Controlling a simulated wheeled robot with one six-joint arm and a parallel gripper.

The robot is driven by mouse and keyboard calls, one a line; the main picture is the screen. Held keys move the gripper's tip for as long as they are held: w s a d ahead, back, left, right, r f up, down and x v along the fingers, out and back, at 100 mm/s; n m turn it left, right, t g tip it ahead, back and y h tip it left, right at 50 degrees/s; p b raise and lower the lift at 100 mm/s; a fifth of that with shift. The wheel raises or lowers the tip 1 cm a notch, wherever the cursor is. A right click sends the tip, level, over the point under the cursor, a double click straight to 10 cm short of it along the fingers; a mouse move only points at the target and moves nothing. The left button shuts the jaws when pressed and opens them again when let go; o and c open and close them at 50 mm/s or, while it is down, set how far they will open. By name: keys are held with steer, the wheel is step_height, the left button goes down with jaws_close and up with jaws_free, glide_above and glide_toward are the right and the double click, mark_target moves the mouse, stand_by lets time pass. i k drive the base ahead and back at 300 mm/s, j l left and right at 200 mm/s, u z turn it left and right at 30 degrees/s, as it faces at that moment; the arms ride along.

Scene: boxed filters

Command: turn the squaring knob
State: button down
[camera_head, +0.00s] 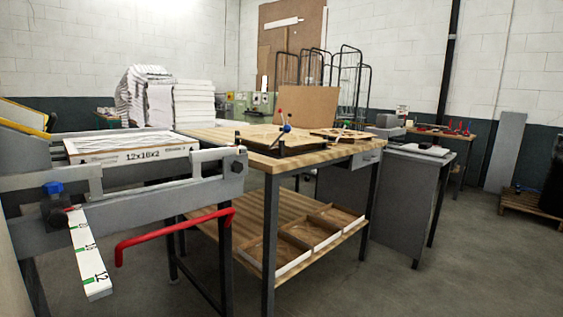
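A grey metal frame machine (120,192) stands at the left with a boxed filter (130,148) marked "12x16x2" lying in it. A blue knob (53,188) sits on the machine's front rail, above a dark round clamp part (56,213). A white scale strip (90,254) with green marks and numbers slopes down from there. A small dark knob (237,167) sits at the rail's right end. No label shows which of these is the squaring knob. My gripper is not in view, so nothing shows it touching the machine.
A red bent handle (175,234) juts out below the rail. A wooden workbench (230,132) with a ball-ended lever fixture (284,128) stands right behind the machine. A grey cabinet (400,200) stands beyond it. The floor (460,270) at the front right is clear.

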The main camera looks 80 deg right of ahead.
mark_target(237, 167)
steer(key=z, duration=1.9)
